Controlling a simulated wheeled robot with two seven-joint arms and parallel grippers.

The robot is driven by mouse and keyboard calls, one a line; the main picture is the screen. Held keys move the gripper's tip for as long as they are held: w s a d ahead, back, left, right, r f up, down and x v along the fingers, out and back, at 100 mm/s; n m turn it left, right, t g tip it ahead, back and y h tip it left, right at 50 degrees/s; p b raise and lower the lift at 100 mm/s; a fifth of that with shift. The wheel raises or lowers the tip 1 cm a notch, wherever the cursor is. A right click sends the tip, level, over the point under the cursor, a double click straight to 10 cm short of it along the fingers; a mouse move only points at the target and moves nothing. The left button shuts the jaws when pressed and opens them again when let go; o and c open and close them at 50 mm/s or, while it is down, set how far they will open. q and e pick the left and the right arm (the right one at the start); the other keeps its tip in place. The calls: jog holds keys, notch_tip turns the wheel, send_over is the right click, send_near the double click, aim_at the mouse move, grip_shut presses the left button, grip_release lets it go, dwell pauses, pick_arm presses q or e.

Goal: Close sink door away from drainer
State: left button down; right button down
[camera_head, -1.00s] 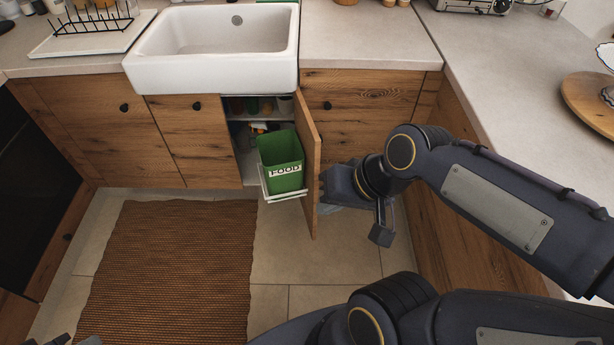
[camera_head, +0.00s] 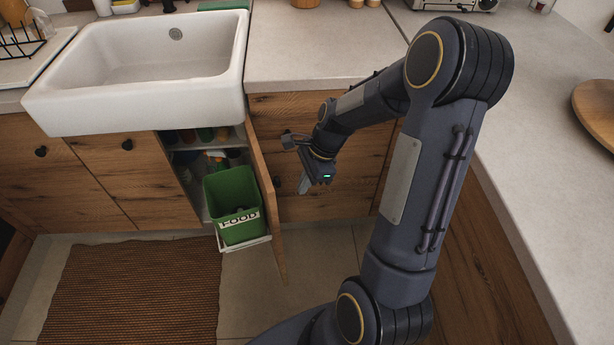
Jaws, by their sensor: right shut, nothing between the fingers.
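The white sink (camera_head: 150,75) is set in the counter, with the dish drainer (camera_head: 22,45) to its left. The sink door away from the drainer (camera_head: 266,205) is the right one. It stands wide open, seen nearly edge-on, swung out toward me. The other sink door (camera_head: 130,175) is shut. My right gripper (camera_head: 304,184) is shut and empty. It hangs just right of the open door, on its outer side, in front of the drawer front. I cannot tell if it touches the door. My left gripper is out of view.
A green food bin (camera_head: 234,205) on a white pull-out frame sticks out of the cabinet, left of the open door. Bottles stand on the shelf behind. A brown woven mat (camera_head: 135,290) lies on the floor. The right counter (camera_head: 540,110) borders my arm.

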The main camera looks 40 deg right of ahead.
jog(key=w+a+f, duration=0.1)
jog(key=a+f, duration=0.2)
jog(key=a, duration=0.2)
jog(key=shift+w+f, duration=0.3)
jog(key=shift+f, duration=0.1)
jog(key=shift+a, duration=0.25)
